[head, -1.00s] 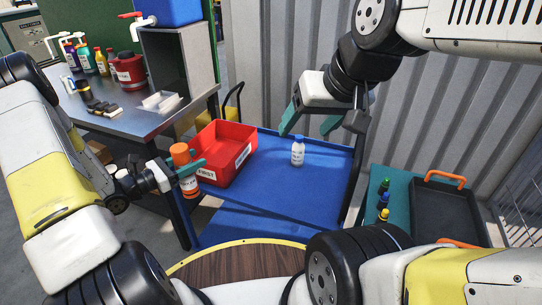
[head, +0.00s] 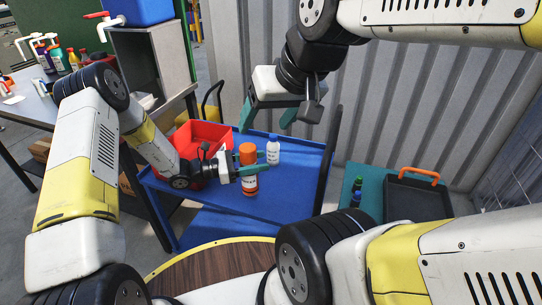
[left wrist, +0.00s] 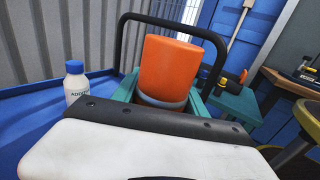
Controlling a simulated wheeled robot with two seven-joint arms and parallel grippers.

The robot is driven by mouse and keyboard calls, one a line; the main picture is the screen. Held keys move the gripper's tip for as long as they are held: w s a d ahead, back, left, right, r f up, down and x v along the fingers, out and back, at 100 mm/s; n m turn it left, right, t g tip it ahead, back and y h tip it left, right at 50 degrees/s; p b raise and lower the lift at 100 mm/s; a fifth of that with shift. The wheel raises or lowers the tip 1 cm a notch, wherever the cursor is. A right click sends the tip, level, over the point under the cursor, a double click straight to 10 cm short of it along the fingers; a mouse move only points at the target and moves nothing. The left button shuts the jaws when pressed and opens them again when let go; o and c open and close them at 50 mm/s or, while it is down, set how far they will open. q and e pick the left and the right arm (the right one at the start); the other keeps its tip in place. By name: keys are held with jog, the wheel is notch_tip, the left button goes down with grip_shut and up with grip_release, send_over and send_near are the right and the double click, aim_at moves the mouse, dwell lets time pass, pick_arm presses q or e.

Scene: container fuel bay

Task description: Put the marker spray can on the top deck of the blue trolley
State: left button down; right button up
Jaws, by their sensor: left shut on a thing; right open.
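The marker spray can (head: 249,181) is white with an orange cap and orange lower part. My left gripper (head: 252,170) is shut on it and holds it upright at the near side of the blue trolley's top deck (head: 215,199). I cannot tell whether its base touches the deck. In the left wrist view the can's orange cap (left wrist: 170,68) stands between the teal fingers; its lower part is hidden. My right gripper (head: 264,120) is open and empty above the back of the deck.
A white bottle with a blue cap (head: 273,150) stands on the deck just behind the can; it also shows in the left wrist view (left wrist: 76,82). A red bin (head: 210,132) takes the deck's left part. The deck's right part is clear. A teal surface with a black tray (head: 415,199) lies at right.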

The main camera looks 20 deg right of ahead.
pick_arm(q)
jog(key=s+d+f, duration=0.2)
jog(key=d+f, duration=0.2)
jog(key=d, duration=0.5)
jog(key=shift+s+d+f, duration=0.15)
jog(key=shift+s, duration=0.05)
jog(key=c, duration=0.6)
grip_release()
jog(key=shift+f, duration=0.15)
